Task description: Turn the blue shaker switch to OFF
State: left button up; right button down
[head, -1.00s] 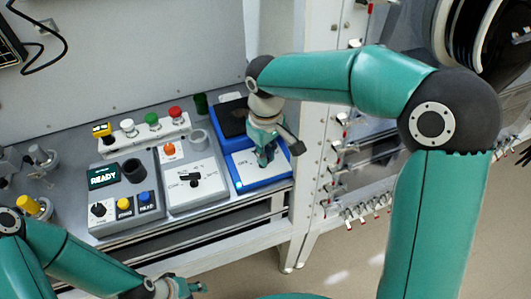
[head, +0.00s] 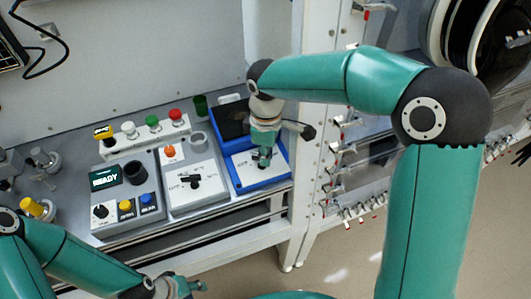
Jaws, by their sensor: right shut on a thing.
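The blue shaker (head: 284,182) stands at the right end of the bench, with a blue body, a white front panel (head: 247,176) and a dark top plate (head: 232,122). My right gripper (head: 264,163) points down onto the white panel and is shut on the shaker switch, which the fingers mostly hide. I cannot read the switch's position. My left gripper (head: 190,287) is low in the picture, off the front of the bench and away from the shaker. Its fingers are too small to tell open from shut.
Left of the shaker is a white-panelled device with a black knob (head: 194,181) and an orange button (head: 170,151). Further left is a grey READY box (head: 105,177) with buttons. A strip of coloured buttons (head: 152,121) lies behind. A white perforated post (head: 307,130) stands close right.

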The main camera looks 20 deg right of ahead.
jog(key=shift+w+r, duration=0.1)
jog(key=c, duration=1.2)
grip_release()
notch_tip(320, 180, up, 12)
dwell(0.4)
